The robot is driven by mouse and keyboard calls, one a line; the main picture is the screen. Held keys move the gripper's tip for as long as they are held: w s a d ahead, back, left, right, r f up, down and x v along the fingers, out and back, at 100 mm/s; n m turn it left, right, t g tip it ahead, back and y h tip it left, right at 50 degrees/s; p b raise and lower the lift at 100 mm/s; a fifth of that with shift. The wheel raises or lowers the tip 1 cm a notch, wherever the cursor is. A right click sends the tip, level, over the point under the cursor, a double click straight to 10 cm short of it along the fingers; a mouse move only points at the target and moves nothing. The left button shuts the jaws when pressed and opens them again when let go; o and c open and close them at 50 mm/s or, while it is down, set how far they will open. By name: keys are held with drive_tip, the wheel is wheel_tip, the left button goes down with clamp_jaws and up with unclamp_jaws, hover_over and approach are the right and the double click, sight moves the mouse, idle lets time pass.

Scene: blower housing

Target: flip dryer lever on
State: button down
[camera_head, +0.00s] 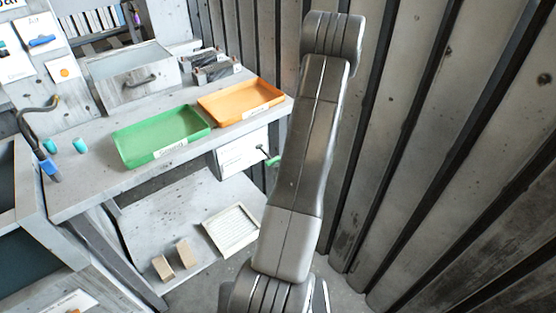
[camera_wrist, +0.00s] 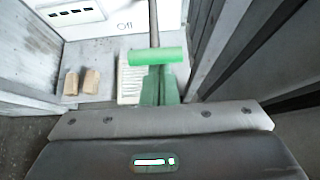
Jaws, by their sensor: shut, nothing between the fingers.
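The dryer lever shows in the wrist view as a grey rod ending in a bright green crosswise grip (camera_wrist: 158,55). It comes out of a white box (camera_wrist: 100,16) marked with what looks like "Off". In the head view the lever's green grip (camera_head: 273,161) sticks out to the right of the white box (camera_head: 243,155) under the bench's right end. My gripper (camera_wrist: 158,74) is shut and empty, its narrow green fingers just in front of the lever grip. I cannot tell whether they touch it. In the head view my arm's links are at the centre right and my gripper is not visible.
A green tray (camera_head: 160,137) and an orange tray (camera_head: 240,101) stand on the bench above the box. Two wooden blocks (camera_wrist: 92,82) and a slatted white frame (camera_head: 231,230) lie on the lower shelf. A corrugated metal wall (camera_head: 440,150) stands close on the right.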

drive_tip(key=shift+w+a+r+g+h+p, duration=0.1)
drive_tip(key=shift+r+g+h+p, duration=0.8)
drive_tip(key=shift+p, duration=1.45)
drive_tip(key=shift+w+a+r+g+h+p, duration=0.1)
drive_tip(key=shift+r+g+p, duration=0.5)
drive_tip(key=shift+r+p, duration=1.25)
drive_tip(key=p, duration=0.2)
drive_tip(key=shift+w+a+r+p, duration=0.25)
drive_tip(key=shift+w+r+p, duration=0.1)
drive_tip(key=shift+w+r, duration=0.05)
drive_tip(key=shift+w+r, duration=0.2)
drive_tip(key=shift+r, duration=0.05)
wheel_tip(320, 180, down, 4)
drive_tip(key=s+d+b, duration=0.2)
drive_tip(key=s+b, duration=0.1)
drive_tip(key=b, duration=0.1)
drive_tip(key=s+d+r+p, duration=0.1)
drive_tip(key=s+d+r, duration=0.1)
drive_tip(key=r, duration=0.8)
drive_tip(key=shift+s, duration=0.5)
